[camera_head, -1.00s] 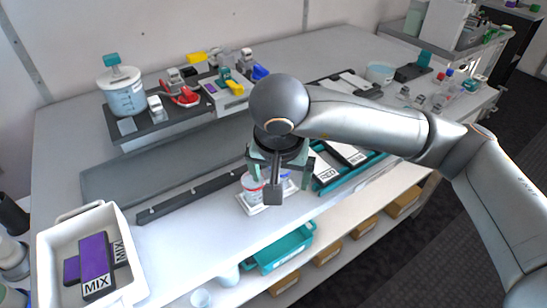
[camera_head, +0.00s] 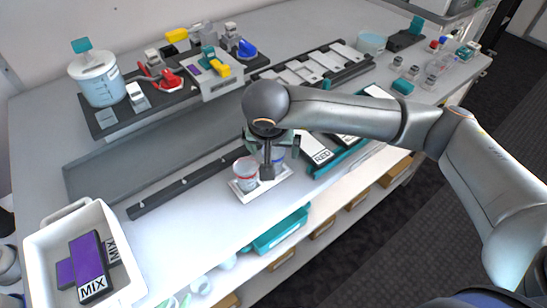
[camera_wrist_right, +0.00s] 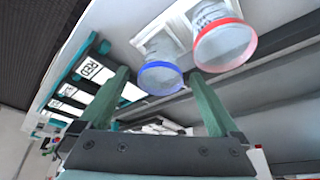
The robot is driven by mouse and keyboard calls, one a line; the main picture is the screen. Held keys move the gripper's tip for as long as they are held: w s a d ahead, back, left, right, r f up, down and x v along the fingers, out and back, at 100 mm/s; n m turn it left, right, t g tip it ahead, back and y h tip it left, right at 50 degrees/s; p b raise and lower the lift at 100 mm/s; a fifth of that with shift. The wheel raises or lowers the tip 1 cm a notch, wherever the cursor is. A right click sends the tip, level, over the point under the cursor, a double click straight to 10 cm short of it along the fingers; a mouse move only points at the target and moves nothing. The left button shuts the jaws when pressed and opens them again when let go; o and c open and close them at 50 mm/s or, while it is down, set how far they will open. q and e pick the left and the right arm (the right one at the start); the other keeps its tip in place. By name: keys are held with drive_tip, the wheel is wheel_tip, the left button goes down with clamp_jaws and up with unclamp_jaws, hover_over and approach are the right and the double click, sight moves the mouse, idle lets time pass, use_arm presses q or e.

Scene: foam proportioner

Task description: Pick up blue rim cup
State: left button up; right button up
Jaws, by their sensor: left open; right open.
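The blue rim cup (camera_head: 279,158) stands on a small white tray (camera_head: 241,196), partly hidden behind my right gripper (camera_head: 272,153). In the right wrist view the blue rim cup (camera_wrist_right: 161,77) is clear with a bright blue rim, and it lies between the two green fingertips of my right gripper (camera_wrist_right: 158,74). The fingers are apart, and contact with the cup cannot be told. A red rim cup (camera_head: 246,173) stands beside it on the left and also shows in the right wrist view (camera_wrist_right: 225,42). My left gripper is not visible.
A teal rack with a RED-labelled block (camera_head: 317,150) stands close on the right. A white bin (camera_head: 38,245) with purple MIX blocks is at the left. A dark rail (camera_head: 180,187) runs behind the tray. Clear table lies left of the tray.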

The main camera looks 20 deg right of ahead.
sight(275, 157)
drive_tip(key=shift+x, duration=2)
drive_tip(key=c, duration=1.4)
drive_tip(key=shift+r, duration=0.1)
